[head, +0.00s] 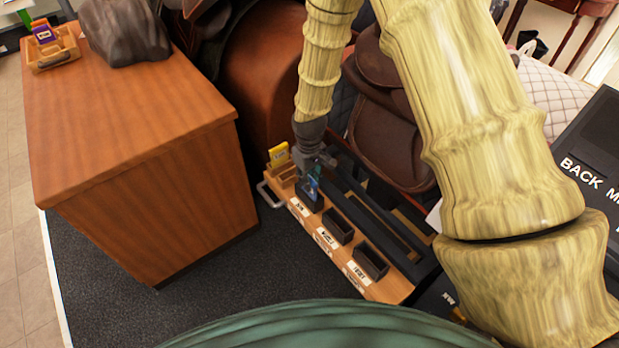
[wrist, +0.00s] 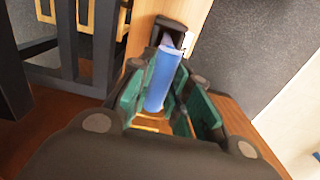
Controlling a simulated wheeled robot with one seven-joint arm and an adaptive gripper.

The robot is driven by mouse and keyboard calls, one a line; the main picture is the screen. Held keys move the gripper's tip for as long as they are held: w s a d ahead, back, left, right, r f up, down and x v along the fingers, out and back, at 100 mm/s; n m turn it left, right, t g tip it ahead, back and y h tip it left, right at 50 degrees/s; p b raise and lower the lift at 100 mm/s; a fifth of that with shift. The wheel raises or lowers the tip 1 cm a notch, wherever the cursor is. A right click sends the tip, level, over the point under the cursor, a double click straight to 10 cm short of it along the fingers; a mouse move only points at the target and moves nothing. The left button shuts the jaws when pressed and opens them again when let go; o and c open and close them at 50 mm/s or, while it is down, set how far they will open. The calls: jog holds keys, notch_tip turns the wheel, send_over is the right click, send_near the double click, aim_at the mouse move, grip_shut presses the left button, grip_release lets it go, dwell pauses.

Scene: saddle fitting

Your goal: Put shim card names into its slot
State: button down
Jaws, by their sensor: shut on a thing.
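A blue card (wrist: 163,80) is held upright-looking between the green pads of my gripper (wrist: 160,95); it also shows in the head view (head: 312,186). My gripper (head: 316,172) is shut on it. The card's far end is at the mouth of a dark slot box (wrist: 171,24), and I cannot tell how far inside it is. In the head view this is the leftmost dark box (head: 309,203) on the wooden board (head: 398,287). The middle box (head: 337,228) and right box (head: 371,262) look empty. The white labels are too small to read surely.
A yellow card (head: 278,155) stands in a wooden holder at the board's left end, by a metal handle (head: 268,196). A large wooden block (head: 150,150) stands left, bearing a dark rock and a small card tray (head: 54,58). Dark rails (head: 375,215) run behind the boxes.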

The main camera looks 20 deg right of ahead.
jog(key=c, duration=1.3)
grip_release()
jog(key=shift+o, duration=0.2)
notch_tip(320, 180, up, 12)
